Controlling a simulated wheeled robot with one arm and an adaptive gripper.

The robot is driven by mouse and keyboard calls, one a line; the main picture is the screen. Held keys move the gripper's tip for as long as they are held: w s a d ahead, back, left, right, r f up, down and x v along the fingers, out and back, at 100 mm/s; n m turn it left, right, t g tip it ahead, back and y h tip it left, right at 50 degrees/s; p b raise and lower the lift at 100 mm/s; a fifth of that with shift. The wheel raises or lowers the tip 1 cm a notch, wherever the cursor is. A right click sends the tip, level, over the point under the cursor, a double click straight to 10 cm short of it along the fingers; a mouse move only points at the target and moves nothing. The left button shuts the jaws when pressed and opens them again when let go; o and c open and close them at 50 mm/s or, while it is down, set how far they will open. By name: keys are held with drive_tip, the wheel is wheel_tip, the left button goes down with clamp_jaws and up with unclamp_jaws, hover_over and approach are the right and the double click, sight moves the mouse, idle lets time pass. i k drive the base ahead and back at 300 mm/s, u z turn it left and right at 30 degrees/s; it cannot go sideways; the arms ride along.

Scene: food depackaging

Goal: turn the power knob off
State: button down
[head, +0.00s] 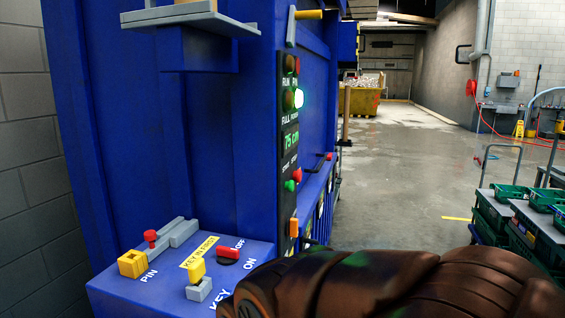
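The power knob (228,253) is a red handle on a black round base. It sits on top of the blue control box (120,290) at the lower left, between the OFF and ON labels. I cannot tell for certain which label it points to. A large brown and dark rounded shape, which looks like part of my arm, fills the bottom right, to the right of the knob and apart from it in the picture. It hides the right end of the box. My gripper's fingers do not show.
A yellow key (196,271), a red-topped pin (151,238) and a yellow block (132,263) stand on the box near the knob. A panel (290,145) with lights and buttons rises behind. Green crates (508,193) stand at the right. The floor beyond is open.

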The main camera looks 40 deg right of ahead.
sight(227, 255)
drive_tip(key=u, duration=2)
drive_tip(key=k, duration=0.8)
drive_tip(key=z, duration=1.3)
drive_tip(key=i, duration=0.5)
